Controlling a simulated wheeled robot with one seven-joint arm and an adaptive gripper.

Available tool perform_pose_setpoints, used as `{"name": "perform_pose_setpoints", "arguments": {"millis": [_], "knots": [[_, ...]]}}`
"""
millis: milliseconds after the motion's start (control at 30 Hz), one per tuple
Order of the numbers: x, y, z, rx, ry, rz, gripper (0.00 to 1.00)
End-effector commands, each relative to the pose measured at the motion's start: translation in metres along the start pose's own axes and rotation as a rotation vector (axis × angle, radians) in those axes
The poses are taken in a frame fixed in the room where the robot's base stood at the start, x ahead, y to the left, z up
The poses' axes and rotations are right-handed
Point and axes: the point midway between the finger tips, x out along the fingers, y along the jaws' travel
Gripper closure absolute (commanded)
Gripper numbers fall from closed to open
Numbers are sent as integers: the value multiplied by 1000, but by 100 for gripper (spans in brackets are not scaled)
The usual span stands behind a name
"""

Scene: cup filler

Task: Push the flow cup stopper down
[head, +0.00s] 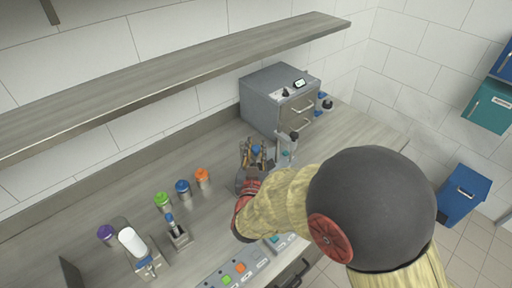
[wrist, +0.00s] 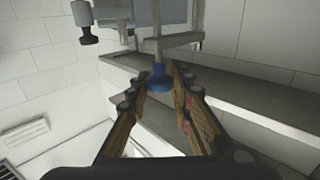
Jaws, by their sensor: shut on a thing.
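My gripper (head: 256,152) is above the counter, left of the grey stand (head: 286,152). It is shut on the blue stopper (head: 256,149), whose top shows between the fingers. In the wrist view, the blue stopper (wrist: 159,79) sits between the two fingertips of my gripper (wrist: 162,82). A thin rod joins it to the pale metal frame of the stand (wrist: 172,41). The cup part is mostly hidden by my gripper in the head view, so I cannot tell how deep the stopper sits.
A grey oven-like box (head: 270,104) stands behind the stand. Jars with purple, green, blue and orange lids (head: 202,176) stand to the left. A button panel (head: 236,272) is at the front edge. A long shelf (head: 180,75) hangs above.

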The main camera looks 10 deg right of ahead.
Motion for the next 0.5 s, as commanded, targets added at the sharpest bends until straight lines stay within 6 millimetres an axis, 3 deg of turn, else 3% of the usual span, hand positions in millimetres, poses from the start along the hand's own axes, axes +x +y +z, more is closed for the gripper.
{"name": "perform_pose_setpoints", "arguments": {"millis": [100,400,433,500], "knots": [[0,0,16,-1,-1,-1,100],[-1,0,18,-3,-6,-1,100],[-1,0,18,-3,-7,-1,78],[-1,0,19,-3,-7,-1,74]]}}
